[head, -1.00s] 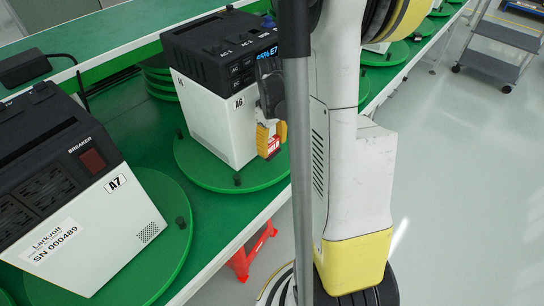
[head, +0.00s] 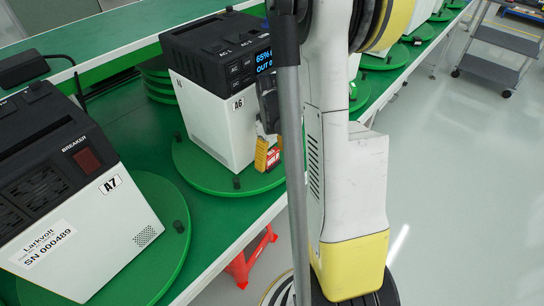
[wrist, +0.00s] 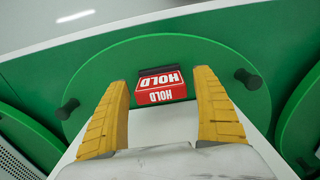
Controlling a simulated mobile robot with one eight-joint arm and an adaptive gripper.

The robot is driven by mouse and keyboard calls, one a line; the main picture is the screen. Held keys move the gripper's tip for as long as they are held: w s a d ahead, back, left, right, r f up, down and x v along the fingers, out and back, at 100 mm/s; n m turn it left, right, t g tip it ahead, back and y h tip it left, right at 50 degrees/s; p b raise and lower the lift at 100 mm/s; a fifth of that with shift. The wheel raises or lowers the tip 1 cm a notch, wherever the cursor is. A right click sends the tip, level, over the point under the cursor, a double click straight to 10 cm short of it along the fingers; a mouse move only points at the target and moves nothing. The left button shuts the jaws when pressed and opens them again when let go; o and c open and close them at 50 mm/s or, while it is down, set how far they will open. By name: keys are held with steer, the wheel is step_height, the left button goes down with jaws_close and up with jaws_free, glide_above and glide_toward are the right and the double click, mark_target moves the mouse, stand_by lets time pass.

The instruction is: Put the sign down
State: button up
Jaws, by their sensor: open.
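The red sign (wrist: 162,88) with white "HOLD" lettering sits on the green turntable (wrist: 190,52) and reads upside down in the wrist view. In the head view only a small red part of it (head: 273,160) shows by the yellow fingers. My gripper (wrist: 162,82) is open. Its two yellow fingers stand apart on either side of the sign, with gaps visible between them and it. In the head view my gripper (head: 267,154) is low in front of the black and white unit A6 (head: 212,115), partly hidden by a grey pole.
Unit A7 (head: 85,225) stands on another green turntable (head: 165,205) at the left. Black knobs (wrist: 248,78) stand on the turntable rim. A red stand (head: 248,262) is under the bench edge. Grey floor (head: 455,200) is clear at the right, with a cart (head: 495,55) behind.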

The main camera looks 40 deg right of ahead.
mark_target(272, 153)
step_height(272, 153, up, 12)
steer(key=p, duration=0.5)
steer(key=shift+r, duration=0.2)
steer(key=shift+d, duration=0.1)
stand_by(0.9)
